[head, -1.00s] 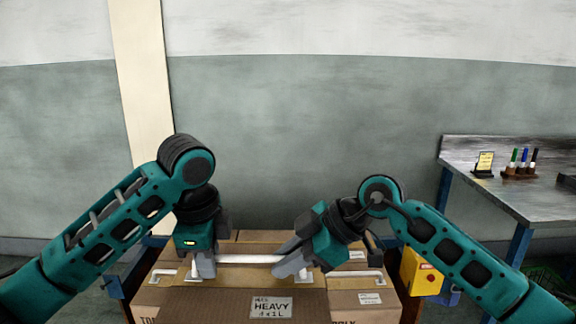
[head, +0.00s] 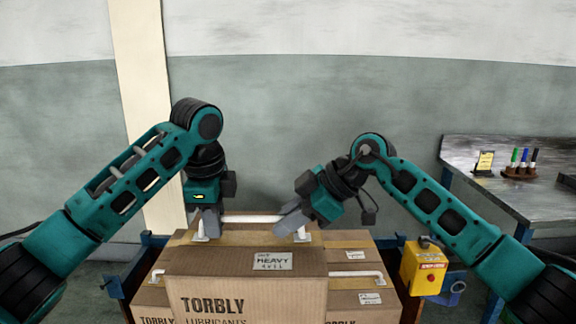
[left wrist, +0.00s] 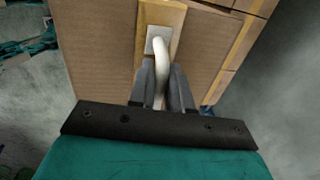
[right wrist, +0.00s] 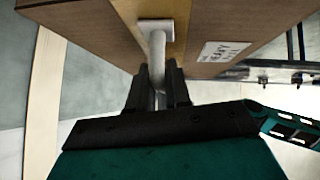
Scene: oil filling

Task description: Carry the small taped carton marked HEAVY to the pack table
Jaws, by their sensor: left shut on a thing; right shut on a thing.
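The small taped carton (head: 243,290) carries a HEAVY label and the name TORBLY on its front, with tape and a white bar handle (head: 252,219) on top. My left gripper (head: 209,232) is shut on the handle near its left end. My right gripper (head: 292,228) is shut on the same handle near its right end. The left wrist view shows the handle (left wrist: 160,55) between the fingers, and the right wrist view shows it too (right wrist: 158,55). The carton is level and appears raised in front of other cartons. Its underside is hidden in the head view.
Other cartons with white handles (head: 355,274) are stacked behind and beside it. A yellow box with a red button (head: 424,268) is at their right. A grey-topped table (head: 480,155) with pens in a holder (head: 520,172) and a small sign (head: 484,162) stands at the far right.

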